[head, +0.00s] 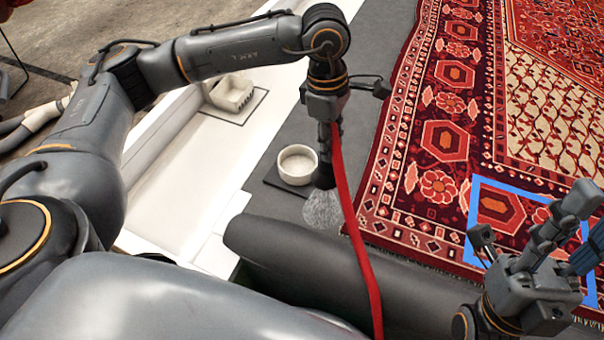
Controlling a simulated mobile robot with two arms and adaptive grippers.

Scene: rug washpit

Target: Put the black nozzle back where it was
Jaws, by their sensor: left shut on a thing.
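My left gripper (328,148) points down near the middle of the head view and is shut on the black nozzle (323,176). The nozzle hangs tip down, partly covered by the fingers and the red hose (352,215). A pale, streaky cone like spray (322,210) shows just below its tip. The hose runs from the gripper down to the bottom edge. My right gripper (562,218) is at the lower right, in front of the rug; its finger gap is not clear.
A round white bowl (298,181) stands on a dark mat just left of the nozzle. A white caddy (232,93) sits on the white ledge (180,165). A dark roll (290,265) lies below. The patterned red rug (430,150), with a blue square outline (473,205), fills the right.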

